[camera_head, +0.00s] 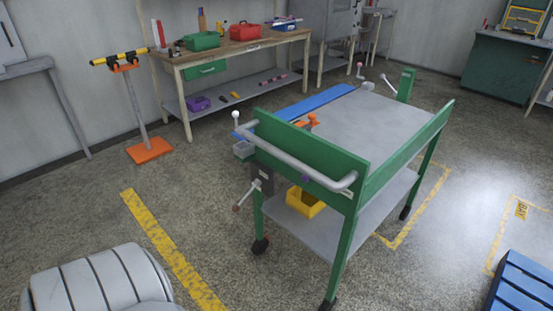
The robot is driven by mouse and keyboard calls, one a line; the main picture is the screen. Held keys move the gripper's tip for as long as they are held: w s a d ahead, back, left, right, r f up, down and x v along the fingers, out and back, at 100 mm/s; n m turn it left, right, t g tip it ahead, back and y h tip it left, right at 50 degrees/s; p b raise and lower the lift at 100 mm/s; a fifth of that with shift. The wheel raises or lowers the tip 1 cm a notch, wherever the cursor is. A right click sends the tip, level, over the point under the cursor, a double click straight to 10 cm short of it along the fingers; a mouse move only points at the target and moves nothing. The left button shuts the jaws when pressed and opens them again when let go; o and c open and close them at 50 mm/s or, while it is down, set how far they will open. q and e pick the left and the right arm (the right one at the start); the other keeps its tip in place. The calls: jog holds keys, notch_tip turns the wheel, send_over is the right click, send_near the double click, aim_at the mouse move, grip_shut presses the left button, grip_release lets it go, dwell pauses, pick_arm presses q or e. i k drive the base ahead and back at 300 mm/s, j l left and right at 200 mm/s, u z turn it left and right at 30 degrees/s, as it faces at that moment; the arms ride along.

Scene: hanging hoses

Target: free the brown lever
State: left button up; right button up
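A lever with a small brown knob (236,208) sticks out low from a dark grey box (262,178) on the near left corner of the green cart (310,153). Its thin rod slants down to the left from the box. No hose or other thing is clearly seen on the lever at this size. Neither of my grippers is in view.
The cart carries white-knobbed (236,115), orange (312,118) and pink (360,66) levers, a blue strip (318,101) and a yellow bin (306,202). A workbench (230,50) stands behind. A grey ribbed object (100,280) is at lower left.

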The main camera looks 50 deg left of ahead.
aim_at(236, 209)
jog(key=i+l+u, duration=0.1)
jog(key=l+u, duration=0.15)
jog(key=u, duration=0.15)
jog(key=l+u, duration=0.6)
jog(key=u, duration=0.2)
jog(key=i, duration=0.05)
